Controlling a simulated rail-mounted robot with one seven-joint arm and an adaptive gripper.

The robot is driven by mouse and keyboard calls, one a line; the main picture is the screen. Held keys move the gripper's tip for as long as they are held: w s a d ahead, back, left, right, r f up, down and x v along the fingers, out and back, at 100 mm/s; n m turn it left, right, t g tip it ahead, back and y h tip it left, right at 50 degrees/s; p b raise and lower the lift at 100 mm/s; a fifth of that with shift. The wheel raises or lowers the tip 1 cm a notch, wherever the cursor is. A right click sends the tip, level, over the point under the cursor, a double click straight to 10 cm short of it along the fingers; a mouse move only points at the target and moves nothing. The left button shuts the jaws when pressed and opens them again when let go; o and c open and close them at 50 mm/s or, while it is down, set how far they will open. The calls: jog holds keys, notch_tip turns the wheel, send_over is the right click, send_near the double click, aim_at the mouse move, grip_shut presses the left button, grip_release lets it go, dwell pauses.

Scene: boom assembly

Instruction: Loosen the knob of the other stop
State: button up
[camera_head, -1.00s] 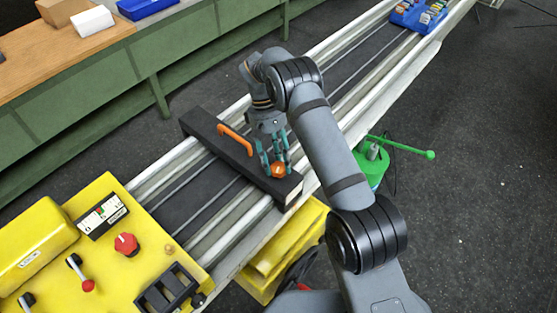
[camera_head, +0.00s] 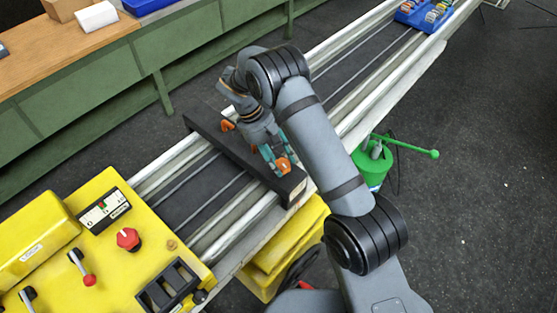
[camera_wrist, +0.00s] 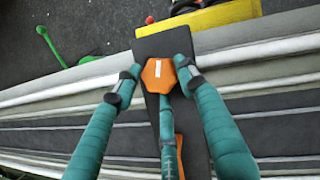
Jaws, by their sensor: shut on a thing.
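The stop is a black bar (camera_head: 205,127) lying across the rails of the bed. An orange knob (camera_head: 284,165) sits near its front end, and an orange handle (camera_head: 228,125) near its back end is partly hidden by my wrist. My gripper (camera_head: 276,158) has teal fingers and is shut on the knob, coming in at a slant from the back left. In the wrist view the six-sided knob (camera_wrist: 158,75) with a white mark sits between the fingertips (camera_wrist: 156,80). A second stop cannot be made out.
A yellow control panel (camera_head: 100,250) with a red knob and levers is at the lower left. A green can with a rod (camera_head: 375,172) stands right of the bed. A blue tray (camera_head: 428,15) lies at the far end. A green workbench (camera_head: 80,100) runs along the left.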

jog(key=shift+s+d+n, duration=0.1)
jog(key=shift+d+n, duration=0.3)
jog(key=shift+n, duration=0.2)
jog(key=o, duration=1.1)
jog(key=shift+a, duration=0.15)
jog(key=shift+r, duration=0.15)
jog(key=v, duration=1.1)
jog(key=shift+s+a+r, duration=0.1)
jog(key=shift+a+r, duration=0.2)
jog(key=shift+r, duration=0.05)
